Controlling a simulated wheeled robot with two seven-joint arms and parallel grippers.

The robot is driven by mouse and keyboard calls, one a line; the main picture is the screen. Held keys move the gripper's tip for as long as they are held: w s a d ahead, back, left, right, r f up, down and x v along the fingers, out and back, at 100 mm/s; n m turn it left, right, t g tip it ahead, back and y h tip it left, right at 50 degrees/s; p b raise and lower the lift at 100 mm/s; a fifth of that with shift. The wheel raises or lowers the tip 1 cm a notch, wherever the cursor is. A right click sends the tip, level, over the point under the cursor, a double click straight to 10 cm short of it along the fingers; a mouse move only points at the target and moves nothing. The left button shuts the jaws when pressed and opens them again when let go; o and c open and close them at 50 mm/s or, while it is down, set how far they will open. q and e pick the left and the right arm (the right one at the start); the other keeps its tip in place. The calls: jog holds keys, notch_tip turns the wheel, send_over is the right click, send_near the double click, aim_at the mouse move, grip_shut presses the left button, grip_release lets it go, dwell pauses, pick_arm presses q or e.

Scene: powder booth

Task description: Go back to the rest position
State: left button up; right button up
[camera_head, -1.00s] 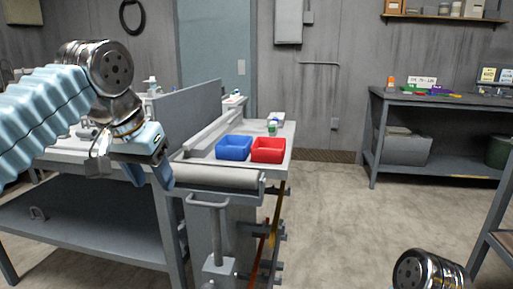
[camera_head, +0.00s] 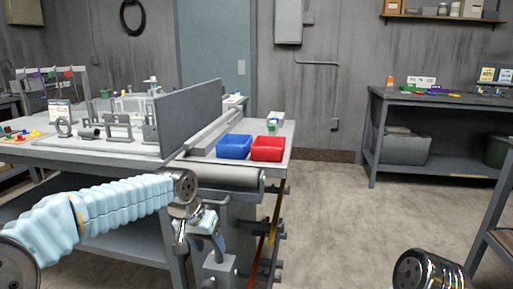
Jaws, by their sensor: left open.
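My left arm comes in low from the left, with its light blue sleeve stretched across the front of the table. My left gripper (camera_head: 200,242) hangs in front of the table's near edge, below the grey roller (camera_head: 225,177). Its fingers point down and stand apart, with nothing seen between them. My right gripper is out of view; only a metal joint of my right arm shows at the bottom right.
A blue bin (camera_head: 234,147) and a red bin (camera_head: 268,149) stand on the narrow bench (camera_head: 288,130) behind the roller. The left table (camera_head: 115,153) holds grey fixtures. A workbench (camera_head: 440,97) stands at the right. The middle floor (camera_head: 330,215) is clear.

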pick_arm(q)
jog(key=s+d+f+n+g+h, duration=0.1)
jog(key=s+f, duration=0.2)
jog(key=f, duration=1)
jog(key=s+d+f+g+h, duration=0.1)
jog(key=s+d+f, duration=0.15)
jog(key=f, duration=0.95)
jog(key=s+a+f+n, duration=0.2)
jog(key=s+f+n, duration=0.1)
jog(key=s+f, duration=1.2)
jog(key=s, duration=0.4)
jog(key=shift+n, duration=0.4)
jog(key=shift+a+f, duration=0.1)
